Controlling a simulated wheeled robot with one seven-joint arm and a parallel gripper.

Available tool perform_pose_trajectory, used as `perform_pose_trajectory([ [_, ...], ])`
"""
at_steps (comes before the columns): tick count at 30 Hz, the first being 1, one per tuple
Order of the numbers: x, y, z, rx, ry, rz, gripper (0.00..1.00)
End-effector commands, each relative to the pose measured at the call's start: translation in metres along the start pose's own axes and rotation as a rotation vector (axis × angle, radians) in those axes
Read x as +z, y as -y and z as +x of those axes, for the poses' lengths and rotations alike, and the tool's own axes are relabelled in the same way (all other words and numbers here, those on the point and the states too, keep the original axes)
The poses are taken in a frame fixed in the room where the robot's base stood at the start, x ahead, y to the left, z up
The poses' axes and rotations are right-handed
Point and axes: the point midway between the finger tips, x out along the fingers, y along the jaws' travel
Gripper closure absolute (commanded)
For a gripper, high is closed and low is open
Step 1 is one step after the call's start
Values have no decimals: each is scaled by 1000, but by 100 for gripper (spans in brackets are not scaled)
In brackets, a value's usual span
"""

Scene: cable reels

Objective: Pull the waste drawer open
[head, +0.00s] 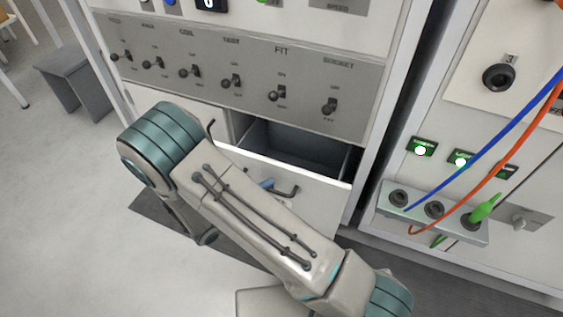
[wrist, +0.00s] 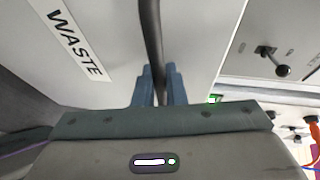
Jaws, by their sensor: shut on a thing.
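The waste drawer (head: 322,204) stands partly open below the switch panel, with its grey inside (head: 290,144) showing. Its white front carries a WASTE label (wrist: 76,43) in the wrist view; the label is not visible in the head view. The dark bar handle (head: 290,192) is on the drawer front and also runs between my fingers in the wrist view (wrist: 150,40). My gripper (wrist: 159,88) is shut on this handle. In the head view only a bit of its blue finger (head: 267,184) shows; my arm covers the rest.
A grey panel of toggle switches (head: 235,80) is above the drawer. At right, a socket box (head: 432,215) has blue and orange cables. A grey stool (head: 75,78) stands left on open floor.

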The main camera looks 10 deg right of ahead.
Motion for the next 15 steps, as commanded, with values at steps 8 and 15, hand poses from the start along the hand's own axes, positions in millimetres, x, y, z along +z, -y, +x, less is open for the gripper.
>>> perform_pose_trajectory([
  [8,-30,-12,-72,-3,3,-7,100],
  [15,-42,-21,-101,-2,2,-5,100],
])
